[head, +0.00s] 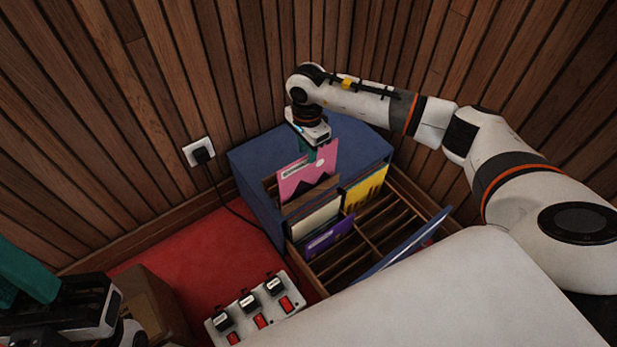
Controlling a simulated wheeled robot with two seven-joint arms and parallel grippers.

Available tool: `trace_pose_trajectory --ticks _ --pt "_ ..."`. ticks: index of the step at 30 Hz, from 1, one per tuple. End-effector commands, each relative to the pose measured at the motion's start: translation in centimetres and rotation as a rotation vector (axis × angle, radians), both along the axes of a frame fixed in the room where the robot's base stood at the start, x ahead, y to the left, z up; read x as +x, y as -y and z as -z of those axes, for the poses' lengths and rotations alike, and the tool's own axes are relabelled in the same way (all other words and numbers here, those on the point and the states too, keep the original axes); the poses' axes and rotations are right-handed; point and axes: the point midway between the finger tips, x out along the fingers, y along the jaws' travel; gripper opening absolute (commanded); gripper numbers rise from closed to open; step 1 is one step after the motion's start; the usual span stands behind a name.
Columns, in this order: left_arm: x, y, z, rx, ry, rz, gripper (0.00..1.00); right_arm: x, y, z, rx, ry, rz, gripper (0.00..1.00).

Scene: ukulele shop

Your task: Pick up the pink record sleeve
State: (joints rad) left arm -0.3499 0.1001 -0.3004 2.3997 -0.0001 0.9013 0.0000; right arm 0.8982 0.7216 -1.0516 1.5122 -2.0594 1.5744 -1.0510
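The pink record sleeve (306,179) stands upright, slightly tilted, at the back left of a wooden record rack (357,267). It has a dark zigzag print and a pale label, and its lower edge is hidden by the rack. My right gripper (309,154) reaches down from above to the sleeve's top edge. My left gripper (28,299) is at the lower left, partly cut off by the frame, open and far from the sleeve.
A cream sleeve (316,222), a purple sleeve (331,237) and a yellow sleeve (366,189) stand in the rack; a blue one (410,243) leans at its right. A blue box (254,163) adjoins the rack. A white switch panel (250,318) and brown box (152,306) flank red floor. Slatted walls enclose the corner.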

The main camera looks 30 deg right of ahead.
Motion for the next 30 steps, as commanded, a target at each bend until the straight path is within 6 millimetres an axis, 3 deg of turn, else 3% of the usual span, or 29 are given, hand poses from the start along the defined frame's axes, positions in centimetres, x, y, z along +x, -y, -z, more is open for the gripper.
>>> trace_pose_trajectory --ticks 6,9,17,22,30 --pt "0.1 0.0 1.9 0.001 0.003 -0.001 0.26 -0.5 0.2 3.6 0.001 -0.002 0.001 0.30" --pt "0.4 0.1 1.1 0.002 0.034 -0.003 0.26 -0.4 0.1 4.7 0.002 -0.001 0.000 0.30" --pt "0.5 0.1 0.8 0.003 0.038 -0.002 0.26 -0.4 0.1 4.8 0.001 0.001 0.000 0.30" --pt "0.5 0.1 0.8 0.003 0.038 -0.002 0.26 -0.4 0.1 4.7 0.001 0.000 0.000 0.02" --pt "0.5 0.1 0.8 0.004 0.038 -0.002 0.26 -0.4 0.1 4.7 0.001 0.001 0.000 0.00"
